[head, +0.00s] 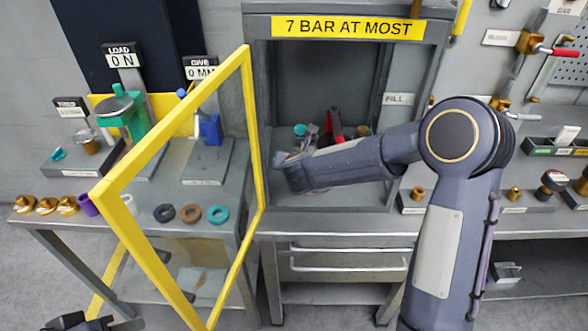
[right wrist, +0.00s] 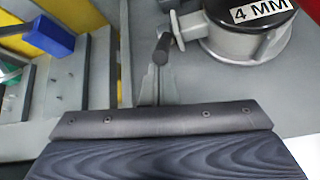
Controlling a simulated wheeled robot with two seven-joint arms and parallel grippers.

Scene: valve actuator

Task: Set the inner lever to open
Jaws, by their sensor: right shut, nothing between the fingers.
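In the head view, a red lever-like part (head: 335,122) stands inside the open grey cabinet, partly hidden behind my right arm. I cannot tell whether it is the inner lever. My right gripper (head: 280,163) is at the cabinet's left opening, shut and empty. In the right wrist view, the fingers (right wrist: 156,88) point at a short dark-tipped handle (right wrist: 162,48) beside a round grey body (right wrist: 245,32) labelled "4 MM". Fingertips and handle overlap there; contact is unclear. Part of my left gripper (head: 88,322) shows at the bottom left, its jaws unclear.
A yellow-framed door (head: 122,235) stands open left of the cabinet (head: 330,220), close to my right gripper. The left bench holds a green fixture (head: 132,120), a blue clamp (head: 211,130) and several rings. More fittings stand on the right bench.

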